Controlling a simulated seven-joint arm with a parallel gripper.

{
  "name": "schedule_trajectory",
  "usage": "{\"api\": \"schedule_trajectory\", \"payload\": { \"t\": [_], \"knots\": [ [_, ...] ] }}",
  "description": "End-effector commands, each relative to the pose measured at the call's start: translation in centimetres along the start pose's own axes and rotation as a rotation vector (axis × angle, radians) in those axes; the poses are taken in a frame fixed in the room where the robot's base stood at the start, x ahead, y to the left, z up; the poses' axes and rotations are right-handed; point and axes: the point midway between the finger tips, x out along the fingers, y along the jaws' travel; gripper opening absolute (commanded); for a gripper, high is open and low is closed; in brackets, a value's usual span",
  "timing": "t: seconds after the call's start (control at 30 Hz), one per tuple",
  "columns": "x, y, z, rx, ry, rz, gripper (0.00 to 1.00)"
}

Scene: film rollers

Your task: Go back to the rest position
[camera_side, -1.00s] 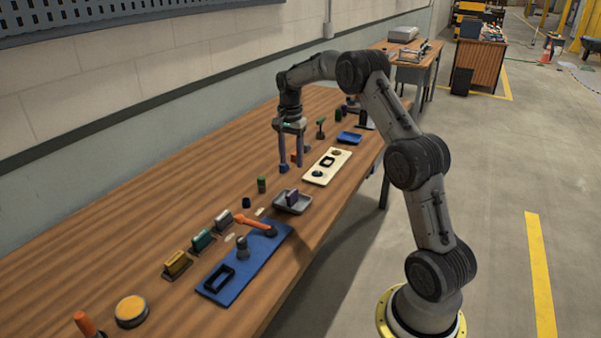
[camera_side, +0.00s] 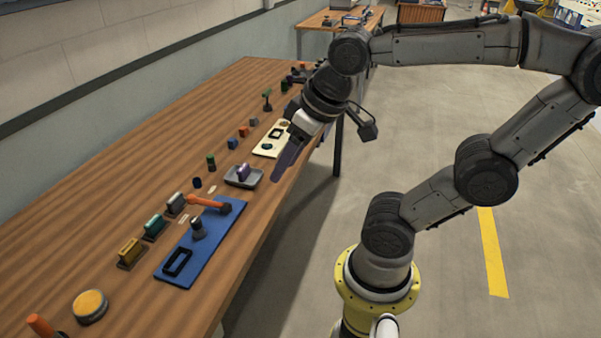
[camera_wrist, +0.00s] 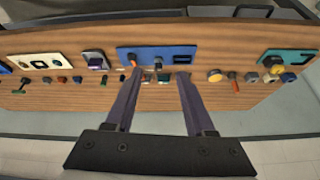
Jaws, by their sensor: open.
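My gripper (camera_side: 281,163) is off the front edge of the table in the side view, pointing down and left. In the wrist view my gripper (camera_wrist: 154,78) shows two long purple-grey fingers, spread apart with nothing between them. The wooden table (camera_side: 120,205) lies beyond the fingertips. The blue board (camera_side: 217,234) with an orange lever (camera_side: 208,203), a grey knob and a black frame lies on it, and shows beyond the fingers in the wrist view (camera_wrist: 165,50). A grey tray (camera_side: 255,182) holds a purple block (camera_side: 243,171).
A cream board (camera_side: 264,151) lies near the table's front edge, partly behind my gripper. Yellow (camera_side: 130,251), teal (camera_side: 154,227) and grey (camera_side: 175,204) blocks stand in holders. A round yellow button (camera_side: 90,305) is at the near end.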

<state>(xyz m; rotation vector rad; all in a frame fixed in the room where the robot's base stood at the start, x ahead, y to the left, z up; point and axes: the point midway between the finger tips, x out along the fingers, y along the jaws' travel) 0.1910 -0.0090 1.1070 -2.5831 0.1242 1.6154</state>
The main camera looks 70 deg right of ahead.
Motion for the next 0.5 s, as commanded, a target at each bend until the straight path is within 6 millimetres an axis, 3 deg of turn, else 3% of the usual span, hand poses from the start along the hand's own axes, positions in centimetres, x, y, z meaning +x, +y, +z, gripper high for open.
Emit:
{"api": "schedule_trajectory", "payload": {
  "t": [0.1,0.2,0.5],
  "knots": [
    [0.1,-0.4,2.3,-0.088,0.031,-0.017,0.54],
    [0.2,-0.5,3.1,-0.118,0.039,-0.022,0.54],
    [0.2,-0.5,3.2,-0.123,0.039,-0.023,0.54]
  ]
}}
